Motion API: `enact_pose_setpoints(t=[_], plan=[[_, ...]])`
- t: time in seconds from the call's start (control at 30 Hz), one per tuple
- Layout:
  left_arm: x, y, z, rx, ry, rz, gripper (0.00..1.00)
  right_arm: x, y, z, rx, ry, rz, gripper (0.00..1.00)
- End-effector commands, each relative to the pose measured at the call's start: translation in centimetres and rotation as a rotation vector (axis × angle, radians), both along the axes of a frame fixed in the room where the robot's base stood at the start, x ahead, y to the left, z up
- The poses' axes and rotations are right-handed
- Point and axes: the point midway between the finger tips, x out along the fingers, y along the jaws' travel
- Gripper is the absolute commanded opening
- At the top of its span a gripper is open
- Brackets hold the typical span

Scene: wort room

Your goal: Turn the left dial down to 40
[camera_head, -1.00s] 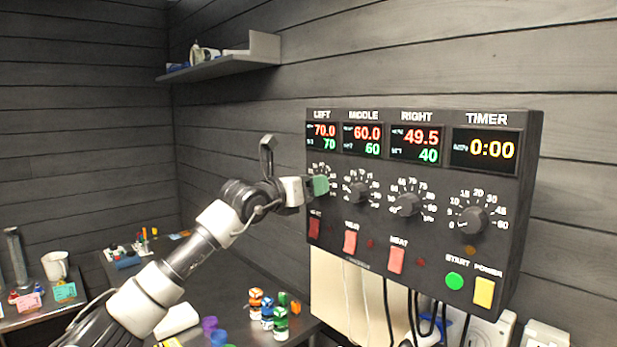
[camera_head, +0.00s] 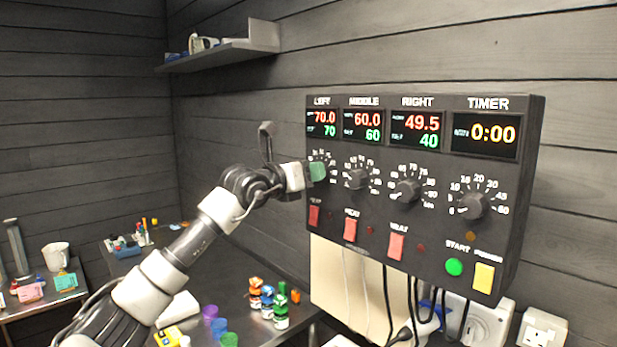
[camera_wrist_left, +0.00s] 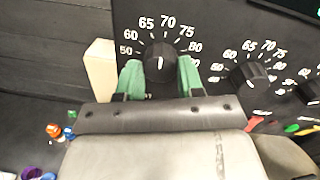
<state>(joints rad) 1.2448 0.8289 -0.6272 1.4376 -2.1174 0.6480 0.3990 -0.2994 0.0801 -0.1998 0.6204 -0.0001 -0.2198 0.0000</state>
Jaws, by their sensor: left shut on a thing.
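The control box (camera_head: 420,240) hangs on the wall, with a LEFT display (camera_head: 322,124) reading 70.0 in red and 70 in green. My left gripper (camera_head: 318,171) is at the left dial, its green fingertips covering most of the dial in the head view. In the left wrist view, the left dial (camera_wrist_left: 160,62) is a black knob between the two green fingers, its white mark pointing up near 70. The gripper is shut on this dial. My right gripper is out of view.
The middle dial (camera_head: 357,176), right dial (camera_head: 407,187) and timer dial (camera_head: 472,204) sit to the right. Red switches (camera_head: 351,226) lie below. Small coloured bottles (camera_head: 267,300) stand on the dark table (camera_head: 240,270). A shelf (camera_head: 225,55) is above.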

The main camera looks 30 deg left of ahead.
Motion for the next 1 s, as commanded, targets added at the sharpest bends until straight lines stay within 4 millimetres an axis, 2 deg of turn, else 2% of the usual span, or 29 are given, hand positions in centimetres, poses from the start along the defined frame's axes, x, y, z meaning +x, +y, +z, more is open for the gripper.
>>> enact_pose_setpoints(t=[0.03, 0.4, 1.0], plan=[[0.0, 0.0, -0.3, -0.026, 0.006, -0.001, 0.14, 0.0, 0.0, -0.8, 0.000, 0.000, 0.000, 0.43], [0.0, 0.0, -0.3, -0.318, 0.107, -0.001, 0.14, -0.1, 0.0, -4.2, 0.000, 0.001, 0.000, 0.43], [0.0, 0.1, 0.0, -0.856, 0.296, 0.001, 0.14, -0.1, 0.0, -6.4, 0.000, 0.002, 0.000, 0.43]])
